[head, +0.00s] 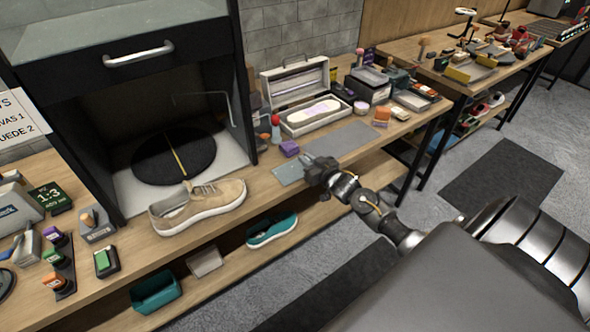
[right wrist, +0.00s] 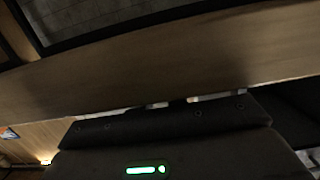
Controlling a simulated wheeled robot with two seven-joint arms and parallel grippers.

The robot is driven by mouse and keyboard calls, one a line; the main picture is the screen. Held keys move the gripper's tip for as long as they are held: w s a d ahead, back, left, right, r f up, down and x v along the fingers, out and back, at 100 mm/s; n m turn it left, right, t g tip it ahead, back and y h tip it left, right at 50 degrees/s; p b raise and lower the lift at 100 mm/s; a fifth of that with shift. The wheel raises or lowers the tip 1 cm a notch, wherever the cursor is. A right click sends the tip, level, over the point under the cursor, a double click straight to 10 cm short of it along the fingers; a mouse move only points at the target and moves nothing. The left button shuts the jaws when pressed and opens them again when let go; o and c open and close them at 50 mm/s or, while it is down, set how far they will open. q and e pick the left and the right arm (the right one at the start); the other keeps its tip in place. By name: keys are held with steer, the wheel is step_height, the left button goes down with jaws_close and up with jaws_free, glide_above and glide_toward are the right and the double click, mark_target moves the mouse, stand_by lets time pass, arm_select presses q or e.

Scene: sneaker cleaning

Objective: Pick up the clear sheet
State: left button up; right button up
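A pale, bluish see-through sheet (head: 287,173) lies flat on the workbench near its front edge, in the head view. My right gripper (head: 311,165) is at the right end of this sheet, low over the bench edge. Whether it touches the sheet is too small to tell, and so is whether its fingers are open. The right wrist view is dark and shows a wooden surface (right wrist: 150,75) close by, without clear fingertips or sheet. My left gripper is not in view.
A beige sneaker (head: 198,207) stands left of the sheet. A purple block (head: 289,148), a grey mat (head: 345,140) and an open case (head: 297,80) lie behind. A black cabinet (head: 120,20) stands at left. A teal shoe (head: 272,230) is on the lower shelf.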

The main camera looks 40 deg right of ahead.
jaws_close()
steer(key=shift+r, duration=0.15)
steer(key=shift+r, duration=0.3)
steer(key=r, duration=0.1)
steer(key=r+b, duration=0.1)
steer(key=shift+s+d+r, duration=0.15)
steer(key=shift+s+r, duration=0.05)
steer(key=shift+r, duration=0.15)
steer(key=s+d+r+b, duration=0.1)
steer(key=s+d+r, duration=0.6)
steer(key=s+r, duration=0.2)
steer(key=s, duration=0.2)
steer(key=shift+s+r, duration=0.2)
steer(key=shift+s, duration=0.1)
